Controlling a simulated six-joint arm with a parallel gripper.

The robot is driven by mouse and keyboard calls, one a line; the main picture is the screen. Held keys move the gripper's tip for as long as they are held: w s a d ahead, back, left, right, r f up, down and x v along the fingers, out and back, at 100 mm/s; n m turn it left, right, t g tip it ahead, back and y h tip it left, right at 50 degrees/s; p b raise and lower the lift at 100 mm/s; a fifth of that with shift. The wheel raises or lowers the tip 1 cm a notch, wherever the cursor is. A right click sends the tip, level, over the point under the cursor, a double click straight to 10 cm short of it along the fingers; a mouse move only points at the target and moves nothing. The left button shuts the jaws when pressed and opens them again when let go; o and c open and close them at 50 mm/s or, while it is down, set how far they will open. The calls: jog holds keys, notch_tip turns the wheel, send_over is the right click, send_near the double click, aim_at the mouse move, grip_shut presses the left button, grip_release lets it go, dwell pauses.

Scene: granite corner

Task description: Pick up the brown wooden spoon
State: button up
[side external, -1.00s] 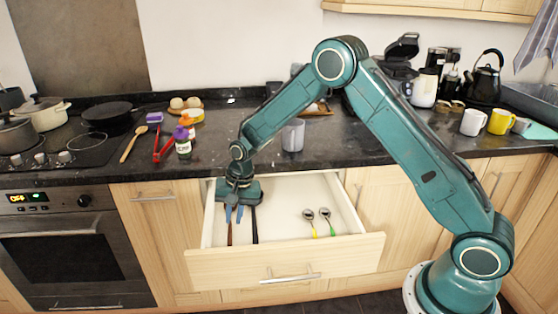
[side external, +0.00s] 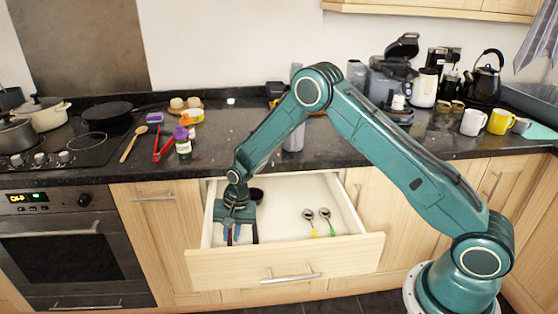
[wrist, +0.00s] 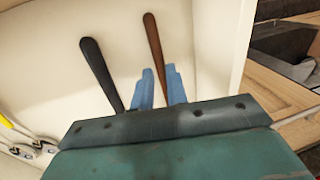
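A brown-handled utensil lies in the open drawer; its handle (wrist: 156,45) shows in the wrist view, while its head is hidden behind my gripper. My gripper (side external: 232,237) is low inside the drawer at its left side. In the wrist view my gripper's blue fingers (wrist: 159,88) stand apart, with the brown handle running in toward the gap between them. I cannot tell how far above the handle the fingertips are. A light-brown wooden spoon (side external: 132,146) lies on the counter beside the hob, well away from my gripper.
A dark-handled utensil (wrist: 100,70) lies just left of the brown handle in the wrist view. Two metal spoons (side external: 316,214) with yellow and green handles lie further right in the drawer (side external: 285,262). The drawer's side wall (wrist: 222,50) is close to the brown handle.

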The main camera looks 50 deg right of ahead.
jog(key=shift+w+a+f, duration=0.15)
jog(key=shift+f, duration=0.85)
grip_shut()
jog(key=shift+r, duration=0.15)
jog(key=shift+r, duration=0.5)
notch_tip(320, 180, up, 6)
jog(key=s+d, duration=1.4)
jog(key=shift+f, duration=0.15)
